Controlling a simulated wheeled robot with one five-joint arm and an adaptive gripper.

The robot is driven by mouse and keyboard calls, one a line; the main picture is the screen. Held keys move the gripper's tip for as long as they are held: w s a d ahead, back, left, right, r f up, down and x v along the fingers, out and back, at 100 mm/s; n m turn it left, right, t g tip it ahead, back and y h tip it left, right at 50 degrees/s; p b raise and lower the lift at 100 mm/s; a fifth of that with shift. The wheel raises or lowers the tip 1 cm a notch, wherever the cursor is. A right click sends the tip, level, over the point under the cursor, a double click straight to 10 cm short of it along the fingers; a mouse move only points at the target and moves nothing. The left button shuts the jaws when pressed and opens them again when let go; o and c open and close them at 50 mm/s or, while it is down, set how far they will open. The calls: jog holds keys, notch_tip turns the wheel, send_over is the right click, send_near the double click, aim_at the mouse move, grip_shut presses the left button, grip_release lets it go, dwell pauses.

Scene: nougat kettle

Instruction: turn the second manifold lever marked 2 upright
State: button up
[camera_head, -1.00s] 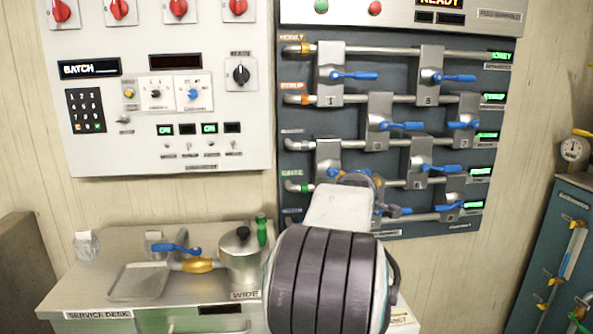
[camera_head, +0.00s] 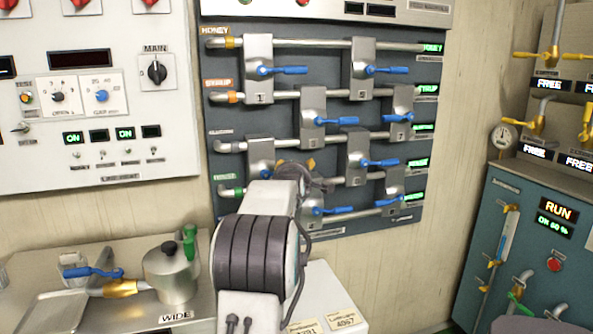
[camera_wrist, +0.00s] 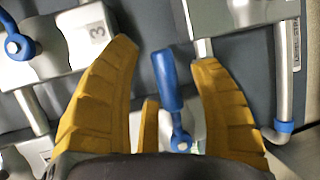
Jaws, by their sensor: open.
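The lever with a blue handle (camera_wrist: 167,80) lies between my gripper's fingers in the wrist view; its number is hidden. By its place it belongs to the left-column lower valve block (camera_head: 261,150) in the head view. The handle runs along the pipes, so it lies sideways, not upright. My gripper (camera_wrist: 165,75) is open, with one yellow finger on each side of the handle and a visible gap to both. My arm hides part of this lever in the head view. The neighbouring block marked 3 (camera_wrist: 75,45) is at the upper left of the wrist view.
Other blue levers, such as the one on block 1 (camera_head: 288,70), stick out sideways close by. Pipes (camera_wrist: 285,60) cross the panel. A kettle (camera_head: 171,275) stands on the desk at lower left. A teal cabinet (camera_head: 500,230) is at right.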

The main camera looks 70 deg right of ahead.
jog(key=shift+w+d+f, duration=0.1)
jog(key=shift+d, duration=0.25)
jog(key=shift+o, duration=0.2)
grip_shut()
dwell(0.4)
